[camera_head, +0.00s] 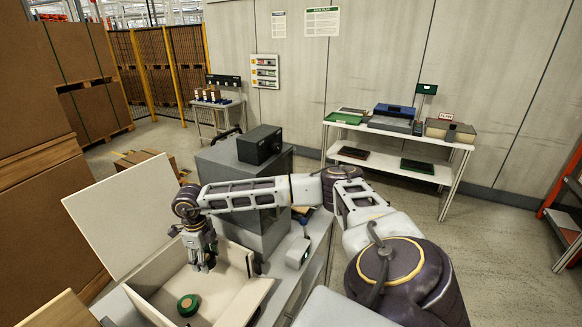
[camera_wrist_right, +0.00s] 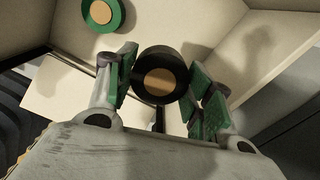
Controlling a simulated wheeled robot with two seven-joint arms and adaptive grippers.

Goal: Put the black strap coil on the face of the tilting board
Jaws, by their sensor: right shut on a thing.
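My right gripper (camera_head: 203,260) points down over the pale box-like tray (camera_head: 252,290) at lower left in the head view. In the right wrist view its green-padded fingers are on either side of the black strap coil (camera_wrist_right: 160,62), which has a tan centre; the gripper is shut on it. The coil is mostly hidden by the fingers in the head view. A large pale panel (camera_head: 118,210) leans at a slant behind the tray's left side; it looks like the tilting board, and its face is bare. My left gripper is not in view.
A green coil (camera_head: 188,305) with a tan centre lies in the tray, and it also shows in the right wrist view (camera_wrist_right: 118,16). A grey cabinet with a black box (camera_head: 259,144) stands behind. A white shelf table (camera_head: 398,138) stands farther back. Cardboard stacks (camera_head: 40,190) line the left.

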